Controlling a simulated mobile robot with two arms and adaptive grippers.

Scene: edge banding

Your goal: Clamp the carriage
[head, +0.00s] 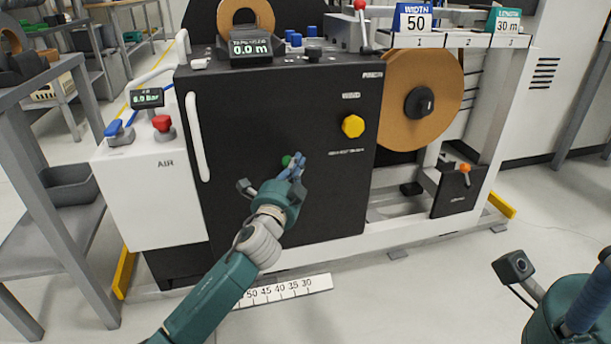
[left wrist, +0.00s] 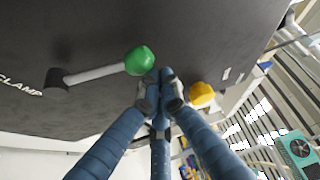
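The clamp lever is a pale rod with a green knob (left wrist: 140,60) on the dark front panel, beside a CLAMP label (left wrist: 20,86). In the head view the green knob (head: 287,160) is mostly hidden behind my fingers. My left gripper (head: 296,167) is at the panel, next to the knob. In the left wrist view the blue fingers of the left gripper (left wrist: 159,88) converge with tips together, just beside the knob and not around it. Whether they touch it I cannot tell. My right gripper (head: 588,300) is partly in view at the lower right, its fingertips cut off.
A yellow knob (head: 353,126) sits right of the lever on the same panel. A white handle (head: 197,137) stands out at the panel's left. A ruled scale strip (head: 285,291) lies low in front. A grey shelf (head: 40,215) stands at left.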

